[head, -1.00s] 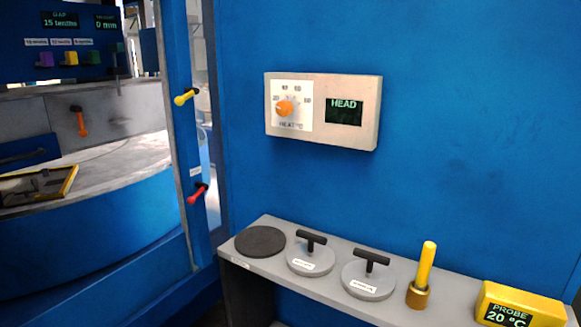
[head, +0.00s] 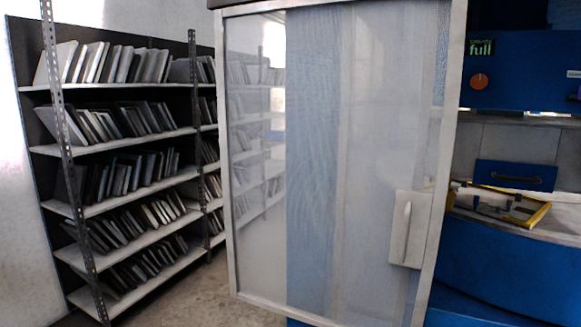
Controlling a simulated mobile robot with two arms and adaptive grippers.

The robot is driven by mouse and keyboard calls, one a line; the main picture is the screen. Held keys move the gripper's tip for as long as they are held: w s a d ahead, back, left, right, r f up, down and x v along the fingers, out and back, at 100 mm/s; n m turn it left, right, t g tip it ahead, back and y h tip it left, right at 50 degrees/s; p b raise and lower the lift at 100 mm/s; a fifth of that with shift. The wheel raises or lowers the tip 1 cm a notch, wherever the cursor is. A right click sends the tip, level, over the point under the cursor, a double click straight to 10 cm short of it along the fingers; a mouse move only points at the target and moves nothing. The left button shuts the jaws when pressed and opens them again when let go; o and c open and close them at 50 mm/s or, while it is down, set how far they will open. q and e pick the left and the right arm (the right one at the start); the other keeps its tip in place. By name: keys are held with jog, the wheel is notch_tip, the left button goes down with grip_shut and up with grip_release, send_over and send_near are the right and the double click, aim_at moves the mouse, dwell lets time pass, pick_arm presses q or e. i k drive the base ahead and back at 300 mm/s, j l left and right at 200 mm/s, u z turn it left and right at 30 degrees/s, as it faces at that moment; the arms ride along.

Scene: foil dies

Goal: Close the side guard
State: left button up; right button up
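The side guard (head: 385,130) is a clear panel in a pale metal frame, in the middle of the head view. It stands swung out at the left side of the blue machine (head: 510,270). A pale plate with an upright handle (head: 405,232) sits on its lower right part. The machine's bed shows to the right of the guard's frame, with a yellow-edged frame (head: 535,217) lying on it. Neither of my grippers is in view.
A tall metal shelf unit (head: 135,208) with several rows of grey plates stands at the left. Bare floor (head: 215,285) shows between the shelves and the guard.

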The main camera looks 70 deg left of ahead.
aim_at(418, 219)
jog(key=l+u, duration=0.1)
jog(key=u, duration=1.8)
jog(key=k+j, duration=0.05)
